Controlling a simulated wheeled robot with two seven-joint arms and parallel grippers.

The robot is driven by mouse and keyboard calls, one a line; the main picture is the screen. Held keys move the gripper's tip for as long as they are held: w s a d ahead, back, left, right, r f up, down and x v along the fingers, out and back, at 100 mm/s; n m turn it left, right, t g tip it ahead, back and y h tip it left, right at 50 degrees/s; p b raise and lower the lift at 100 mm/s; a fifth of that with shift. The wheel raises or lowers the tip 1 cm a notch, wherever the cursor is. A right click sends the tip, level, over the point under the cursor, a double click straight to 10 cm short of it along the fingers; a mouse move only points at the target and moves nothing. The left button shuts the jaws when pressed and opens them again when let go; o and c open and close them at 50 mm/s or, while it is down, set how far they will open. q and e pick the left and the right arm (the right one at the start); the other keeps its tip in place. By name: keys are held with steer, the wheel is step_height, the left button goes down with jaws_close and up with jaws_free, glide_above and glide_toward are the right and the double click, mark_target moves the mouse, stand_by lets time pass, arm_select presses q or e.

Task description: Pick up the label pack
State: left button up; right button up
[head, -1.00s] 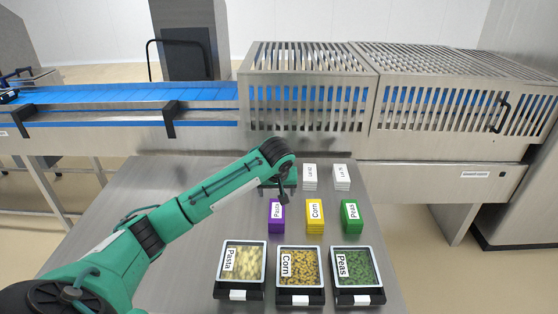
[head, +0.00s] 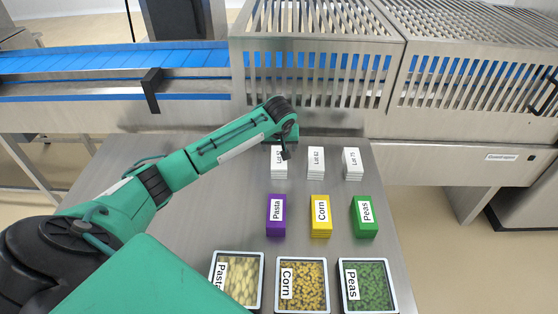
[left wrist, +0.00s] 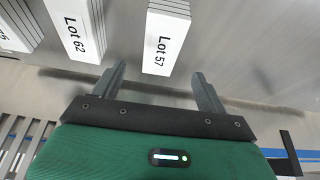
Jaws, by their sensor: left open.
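Three white label packs stand in a row on the steel table. The left one, Lot 57 (head: 279,166), is partly behind my left gripper (head: 283,143) in the head view. The middle one is Lot 62 (head: 316,163), and a third white pack (head: 352,164) is to its right. In the left wrist view, my left gripper (left wrist: 159,72) is open and empty. The Lot 57 pack (left wrist: 166,38) lies just ahead of its fingertips, in line with the gap between them. The Lot 62 pack (left wrist: 76,30) is to the side. My right gripper is not in view.
Purple Pasta (head: 276,216), yellow Corn (head: 320,217) and green Peas (head: 365,217) packs stand nearer. Filled trays of pasta (head: 237,252), corn (head: 301,259) and peas (head: 368,260) line the front. A slatted guard (head: 310,75) and blue conveyor (head: 100,58) are behind.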

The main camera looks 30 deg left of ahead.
mark_target(279, 157)
arm_select(q)
steer(key=x, duration=0.2)
steer(key=shift+w+a+f, duration=0.1)
steer(key=shift+w+f, duration=0.05)
steer(key=shift+f, duration=0.2)
steer(key=shift+w+a+f, duration=0.1)
steer(key=shift+f, duration=0.35)
steer(key=x, duration=0.3)
steer(key=shift+f+p, duration=0.3)
steer(key=shift+p, duration=0.05)
steer(key=shift+a+f, duration=0.1)
steer(key=shift+f, duration=0.4)
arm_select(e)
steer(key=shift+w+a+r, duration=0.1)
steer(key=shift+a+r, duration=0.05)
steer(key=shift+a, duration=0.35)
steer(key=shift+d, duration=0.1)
arm_select(q)
steer(key=shift+f, duration=0.1)
steer(key=shift+f+p, duration=0.1)
steer(key=shift+p, duration=0.2)
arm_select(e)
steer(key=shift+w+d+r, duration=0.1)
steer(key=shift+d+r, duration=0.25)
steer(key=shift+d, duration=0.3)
arm_select(q)
steer(key=shift+f, duration=0.1)
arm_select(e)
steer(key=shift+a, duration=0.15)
